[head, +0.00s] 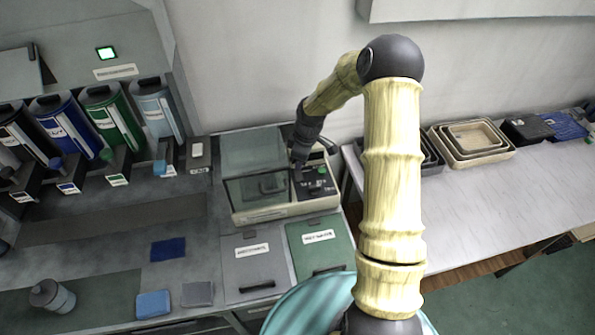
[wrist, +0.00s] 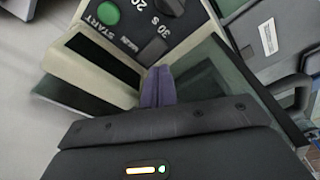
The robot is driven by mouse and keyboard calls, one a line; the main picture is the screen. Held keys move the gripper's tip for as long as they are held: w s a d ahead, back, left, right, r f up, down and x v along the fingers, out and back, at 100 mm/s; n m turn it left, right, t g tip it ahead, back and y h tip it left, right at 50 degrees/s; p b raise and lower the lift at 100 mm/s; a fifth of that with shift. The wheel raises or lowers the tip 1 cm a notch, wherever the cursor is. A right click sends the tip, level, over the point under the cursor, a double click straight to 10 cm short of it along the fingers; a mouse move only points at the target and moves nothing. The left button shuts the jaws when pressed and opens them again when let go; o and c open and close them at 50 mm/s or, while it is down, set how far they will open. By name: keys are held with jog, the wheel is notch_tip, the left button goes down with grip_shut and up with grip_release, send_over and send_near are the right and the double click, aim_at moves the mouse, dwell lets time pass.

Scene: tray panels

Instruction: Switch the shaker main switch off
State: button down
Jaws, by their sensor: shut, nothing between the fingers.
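The shaker (head: 270,213) is a cream box with a clear lid on its left and a dark control panel (head: 318,186) on its right. In the wrist view the panel (wrist: 140,20) shows a green START button (wrist: 108,13), a dark dial (wrist: 170,6) with "20" and "30 S" marks, and a small label that seems to read MAIN. In the head view my gripper (head: 297,174) is over the panel's left side, beside the lid; contact cannot be told.
A grey panel (head: 252,272) and a green panel (head: 320,262) lie in front of the shaker. Coloured dispensers (head: 110,120) stand at the left. Nested trays (head: 468,155) sit on the right-hand table (head: 480,200), whose front is clear.

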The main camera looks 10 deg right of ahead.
jog(key=shift+r+p, duration=0.45)
jog(key=shift+r, duration=0.35)
jog(key=s+r+m+b, duration=0.1)
jog(key=s+r+m, duration=0.5)
jog(key=s, duration=0.5)
jog(key=s+r+m+t+h+b, duration=0.1)
jog(key=s+r+m, duration=0.5)
jog(key=s, duration=0.6)
jog(key=shift+r+t+h, duration=0.3)
jog(key=shift+r, duration=0.4)
jog(key=shift+s, duration=0.1)
jog(key=shift+a, duration=0.1)
